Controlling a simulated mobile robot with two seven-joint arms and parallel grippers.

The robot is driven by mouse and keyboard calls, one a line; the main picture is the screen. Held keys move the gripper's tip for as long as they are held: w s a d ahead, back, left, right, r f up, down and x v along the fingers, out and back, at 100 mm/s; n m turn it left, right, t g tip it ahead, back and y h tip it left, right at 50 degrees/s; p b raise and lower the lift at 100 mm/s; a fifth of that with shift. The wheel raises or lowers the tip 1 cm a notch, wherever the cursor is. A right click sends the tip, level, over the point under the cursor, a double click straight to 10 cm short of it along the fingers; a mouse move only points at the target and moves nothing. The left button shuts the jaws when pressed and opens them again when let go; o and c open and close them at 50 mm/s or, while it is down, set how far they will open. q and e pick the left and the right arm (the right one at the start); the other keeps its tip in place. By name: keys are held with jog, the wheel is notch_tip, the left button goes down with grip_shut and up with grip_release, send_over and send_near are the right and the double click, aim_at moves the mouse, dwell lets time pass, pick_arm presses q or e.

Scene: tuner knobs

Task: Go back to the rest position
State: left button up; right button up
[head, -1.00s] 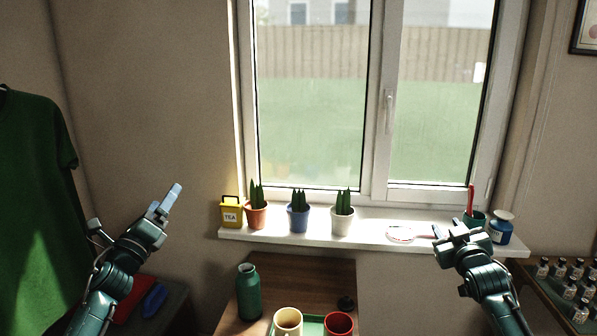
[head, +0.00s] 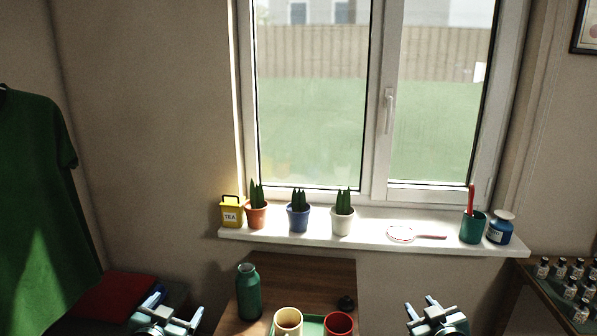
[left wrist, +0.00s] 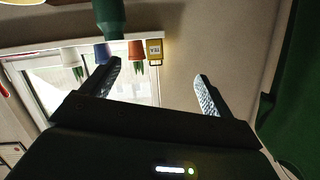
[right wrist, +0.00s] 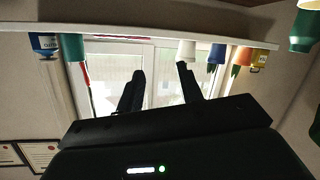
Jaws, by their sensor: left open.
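My left gripper (head: 174,305) is low at the left of the head view, above the dark surface beside the wooden table. Its fingers are apart and empty, as the left wrist view (left wrist: 158,68) shows. My right gripper (head: 422,303) is low at the right of the table, below the sill. Its fingers are apart, less widely, with nothing between them in the right wrist view (right wrist: 160,70). Both grippers are clear of the windowsill (head: 375,243), and neither touches any object. The forearms are mostly below the head view.
Between the grippers, a wooden table (head: 305,270) bears a green bottle (head: 248,292), a cream mug (head: 288,323) and a red mug (head: 338,324). The sill carries a tea tin (head: 231,213), potted plants, a magnifying glass (head: 401,234) and a green cup (head: 473,229). Small bottles stand far right.

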pick_arm(q)
jog(key=s+d+f+g+h, duration=0.1)
jog(key=s+d+f, duration=0.3)
jog(key=s, duration=0.6)
jog(key=s+d+f+g+h, duration=0.1)
jog(key=s+d+f, duration=0.3)
jog(key=s, duration=0.6)
jog(key=s+d+f+g+h, duration=0.1)
jog(key=s+d+f, duration=0.3)
jog(key=s, duration=0.6)
jog(key=shift+d+f+n+g, duration=0.15)
jog(key=shift+d+n+g, duration=0.25)
jog(key=shift+d+g, duration=0.35)
pick_arm(e)
jog(key=s+a+f+g+y, duration=0.1)
jog(key=s+a+f, duration=0.3)
jog(key=s, duration=0.6)
jog(key=s+a+f+g+y, duration=0.1)
jog(key=s+a+f, duration=0.3)
jog(key=s, duration=0.6)
jog(key=s+a+f+g+y, duration=0.1)
jog(key=s+a+f, duration=0.3)
jog(key=s, duration=0.6)
jog(key=shift+a+f+m+g, duration=0.15)
jog(key=shift+a+m+g, duration=0.25)
jog(key=shift+a+g, duration=0.35)
